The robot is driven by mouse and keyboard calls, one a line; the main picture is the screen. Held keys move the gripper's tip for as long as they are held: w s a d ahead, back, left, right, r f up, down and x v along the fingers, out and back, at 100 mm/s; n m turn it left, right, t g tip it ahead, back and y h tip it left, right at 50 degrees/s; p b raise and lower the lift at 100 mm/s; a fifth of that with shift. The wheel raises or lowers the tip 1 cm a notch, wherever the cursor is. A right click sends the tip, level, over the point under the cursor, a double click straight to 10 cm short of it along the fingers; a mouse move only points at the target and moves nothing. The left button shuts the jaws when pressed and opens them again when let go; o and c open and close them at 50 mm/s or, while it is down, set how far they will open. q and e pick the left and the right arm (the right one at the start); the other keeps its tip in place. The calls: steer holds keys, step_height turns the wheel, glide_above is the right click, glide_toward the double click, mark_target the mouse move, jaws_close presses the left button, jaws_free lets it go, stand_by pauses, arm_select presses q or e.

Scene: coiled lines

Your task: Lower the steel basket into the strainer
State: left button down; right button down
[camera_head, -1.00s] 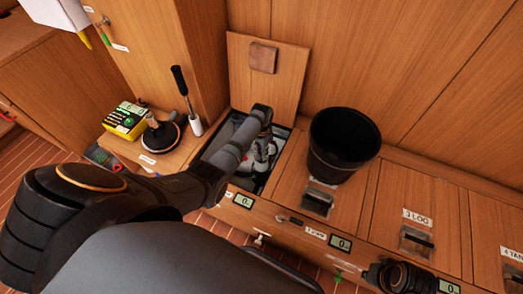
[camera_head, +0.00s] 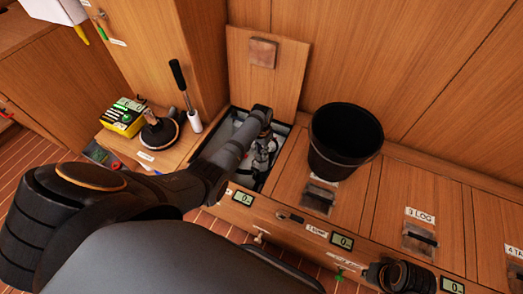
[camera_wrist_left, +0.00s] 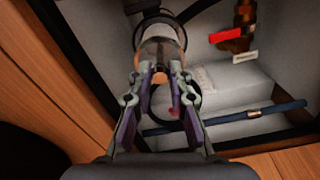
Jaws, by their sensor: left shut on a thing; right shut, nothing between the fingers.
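My left gripper (camera_head: 264,147) reaches down into an open locker in the bench. In the left wrist view its fingers (camera_wrist_left: 160,77) are closed on a small part at the near end of a pale, see-through cylinder (camera_wrist_left: 160,48). I take this to be the steel basket at the strainer, but I cannot tell the two apart. How deep the basket sits is hidden by the fingers. My right arm's dark end is at the lower right of the head view, with the right gripper (camera_head: 373,274) small and closed at its left end.
The locker's lid (camera_head: 290,85) stands open against the wall. A black bucket (camera_head: 345,140) stands on the bench to the right. A brass valve with a red handle (camera_wrist_left: 232,36) and a blue hose (camera_wrist_left: 250,117) lie beside the cylinder.

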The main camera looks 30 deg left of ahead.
mark_target(262, 159)
arm_select(q)
steer(key=shift+f+b, duration=2.65)
steer(key=shift+f, duration=0.9)
steer(key=shift+r, duration=0.2)
steer(key=shift+r+p, duration=0.3)
steer(key=shift+p, duration=0.65)
steer(key=shift+f+b, duration=0.4)
steer(key=shift+f, duration=0.05)
steer(key=shift+r, duration=0.15)
stand_by(0.4)
